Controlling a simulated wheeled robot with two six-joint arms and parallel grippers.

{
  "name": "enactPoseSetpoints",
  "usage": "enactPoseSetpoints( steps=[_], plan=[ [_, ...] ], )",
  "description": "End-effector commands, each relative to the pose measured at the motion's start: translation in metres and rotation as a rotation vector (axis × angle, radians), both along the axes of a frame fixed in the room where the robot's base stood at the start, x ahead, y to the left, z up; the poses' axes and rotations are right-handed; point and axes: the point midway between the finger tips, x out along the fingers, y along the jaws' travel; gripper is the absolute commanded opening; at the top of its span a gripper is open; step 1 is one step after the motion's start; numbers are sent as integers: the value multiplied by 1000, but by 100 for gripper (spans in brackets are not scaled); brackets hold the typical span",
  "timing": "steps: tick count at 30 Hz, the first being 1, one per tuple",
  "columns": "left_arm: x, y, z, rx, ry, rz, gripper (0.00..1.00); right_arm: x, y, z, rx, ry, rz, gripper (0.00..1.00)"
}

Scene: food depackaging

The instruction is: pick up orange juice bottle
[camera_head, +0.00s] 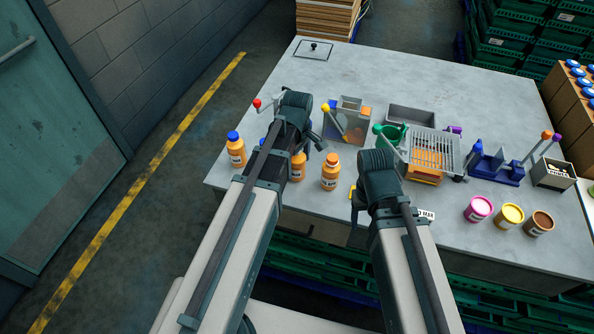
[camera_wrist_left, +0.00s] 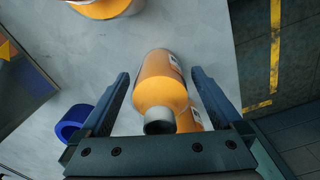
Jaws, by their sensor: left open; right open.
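Orange juice bottles stand near the left edge of the table in the head view: one with a blue cap (camera_head: 236,150), one partly behind my left arm (camera_head: 298,168), and one with an orange cap (camera_head: 330,172). My left gripper (camera_wrist_left: 160,76) is open in the left wrist view, its fingers on either side of an orange bottle (camera_wrist_left: 163,82) with a greyish neck end. I cannot tell whether they touch it. A second orange bottle (camera_wrist_left: 190,121) is partly hidden behind it. My right gripper (camera_head: 357,203) is open and empty near the table's front edge, its fingertips partly hidden.
A blue ring-shaped cap (camera_wrist_left: 72,123) lies left of the gripper in the wrist view. A wire rack (camera_head: 435,150), a blue holder (camera_head: 495,165) and several colored jars (camera_head: 478,208) occupy the right side.

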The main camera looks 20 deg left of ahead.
Motion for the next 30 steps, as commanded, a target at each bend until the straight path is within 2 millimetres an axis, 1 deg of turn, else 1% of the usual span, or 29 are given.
enactPoseSetpoints(
  steps=[1, 4, 7, 13, 14, 18, 23, 24, 29, 30],
  plan=[
    [0, 0, -14, 0, 0, 0, 100, 0, 0, -14, 0, 0, 0, 64],
    [0, 0, -24, 0, 0, 0, 100, 0, 0, -24, 0, 0, 0, 64],
    [0, 0, -27, 0, 0, 0, 100, 0, 0, -27, 0, 0, 0, 64],
    [0, 0, -25, 0, 0, 0, 100, 0, 0, -25, 0, 0, 0, 64],
    [0, 0, -25, 0, 0, 0, 98, 0, 0, -25, 0, 0, 0, 64],
    [0, 0, -25, 0, 0, 0, 73, 0, 0, -24, 0, 0, 0, 64],
    [0, 0, -25, 0, 0, 0, 44, 0, 0, -25, 0, 0, 0, 64],
    [0, 0, -25, 0, 0, 0, 37, 0, 0, -25, 0, 0, 0, 64],
    [0, 0, -25, 0, 0, 0, 8, 0, 0, -25, 0, 0, 0, 64],
    [0, 0, -25, 0, 0, 0, 1, 0, 0, -25, 0, 0, 0, 64]
  ],
)
